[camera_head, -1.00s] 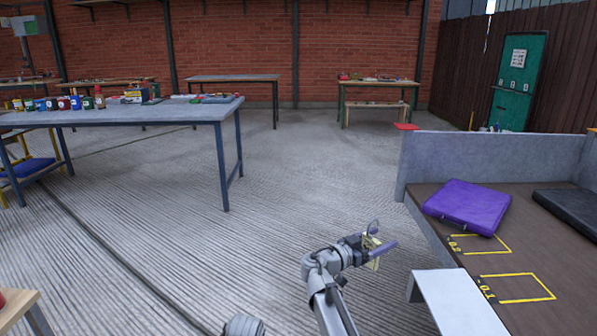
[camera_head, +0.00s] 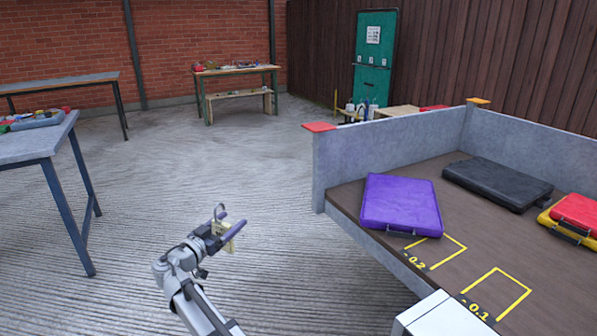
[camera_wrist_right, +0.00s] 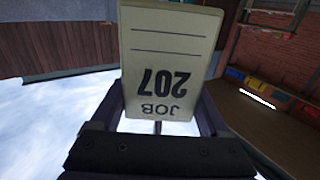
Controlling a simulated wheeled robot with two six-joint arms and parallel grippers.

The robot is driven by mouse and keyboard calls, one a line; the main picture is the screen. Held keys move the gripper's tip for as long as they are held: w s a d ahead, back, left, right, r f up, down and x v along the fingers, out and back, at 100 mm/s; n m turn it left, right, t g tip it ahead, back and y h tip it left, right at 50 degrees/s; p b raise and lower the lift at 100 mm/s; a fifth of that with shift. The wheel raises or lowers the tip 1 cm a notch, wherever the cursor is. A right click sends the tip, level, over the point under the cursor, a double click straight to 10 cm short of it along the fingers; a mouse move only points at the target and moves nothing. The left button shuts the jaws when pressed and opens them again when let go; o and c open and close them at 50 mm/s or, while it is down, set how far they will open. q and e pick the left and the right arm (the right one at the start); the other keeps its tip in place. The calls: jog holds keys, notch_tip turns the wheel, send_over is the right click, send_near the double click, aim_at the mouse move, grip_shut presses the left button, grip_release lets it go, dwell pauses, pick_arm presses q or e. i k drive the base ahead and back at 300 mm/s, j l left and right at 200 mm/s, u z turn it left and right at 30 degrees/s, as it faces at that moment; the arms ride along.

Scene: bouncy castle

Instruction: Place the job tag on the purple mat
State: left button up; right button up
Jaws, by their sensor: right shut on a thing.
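The job tag (camera_wrist_right: 168,62) is a cream card with "JOB 207" printed on it, upside down in the right wrist view. My right gripper (camera_head: 231,232) is shut on the tag (camera_head: 226,240), held over open floor to the left of the bench. The purple mat (camera_head: 400,204) is a thick pad lying on the brown bench top near its left end, to the right of my gripper and apart from it. Its top is bare. My left gripper is not in view.
The bench (camera_head: 345,198) has grey raised walls at its left end and back. A black mat (camera_head: 497,184) and a red mat (camera_head: 577,213) on a yellow one lie further right. Yellow outlines (camera_head: 497,293) mark the front. A blue-legged table (camera_head: 40,145) stands left; floor between is clear.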

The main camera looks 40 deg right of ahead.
aim_at(382, 199)
jog(key=i+z, duration=0.35)
jog(key=i, duration=0.15)
jog(key=i+z, duration=0.4)
jog(key=i, duration=0.15)
jog(key=i+j+z, duration=0.35)
jog(key=i, duration=0.15)
jog(key=i+z, duration=0.8)
jog(key=i+j+z, duration=0.25)
jog(key=i+z, duration=0.15)
jog(key=i, duration=0.05)
